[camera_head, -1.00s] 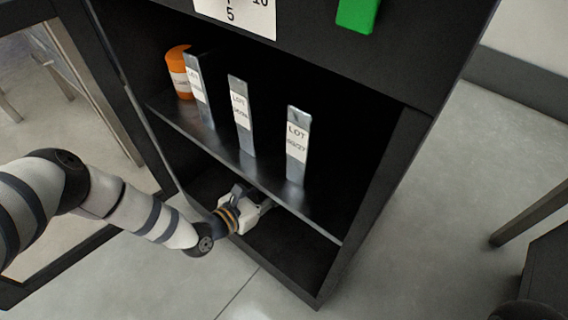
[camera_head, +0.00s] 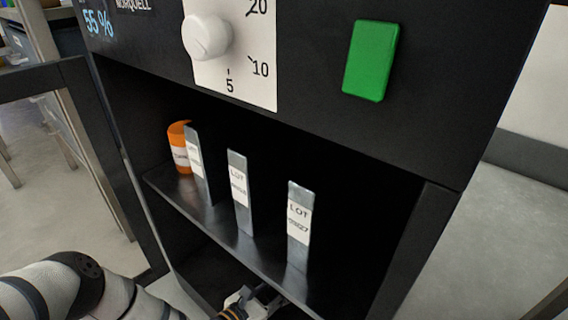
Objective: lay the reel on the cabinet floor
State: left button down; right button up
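My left gripper (camera_head: 262,298) is at the bottom edge of the head view, inside the cabinet's lower compartment and below the shelf. Its fingertips are dark and partly hidden by the shelf, so I cannot tell whether it is open or holds anything. An orange round object with a white label (camera_head: 179,148) stands at the left end of the shelf; I cannot tell whether it is the reel. No other reel shows. The cabinet (camera_head: 440,215) is black and open at the front. Its floor is mostly below the picture. My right gripper is not in view.
The metal shelf (camera_head: 222,226) carries upright metal plates with LOT labels (camera_head: 299,225), spaced apart. Above are a white knob (camera_head: 207,36) on a dial and a green button (camera_head: 371,60). An open door frame (camera_head: 97,130) stands at left.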

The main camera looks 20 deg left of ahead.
pick_arm(q)
jog(key=c, duration=1.4)
grip_release()
jog(key=shift+r+p, duration=0.7)
jog(key=shift+r, duration=0.1)
jog(key=p+v, duration=0.1)
jog(key=v, duration=0.2)
jog(key=p+v, duration=0.2)
jog(key=v, duration=0.2)
jog(key=f+p+v, duration=0.1)
jog(key=p+v, duration=0.1)
jog(key=v, duration=0.1)
jog(key=shift+s+a+r, duration=0.15)
jog(key=shift+s+a, duration=0.1)
jog(key=shift+s, duration=0.5)
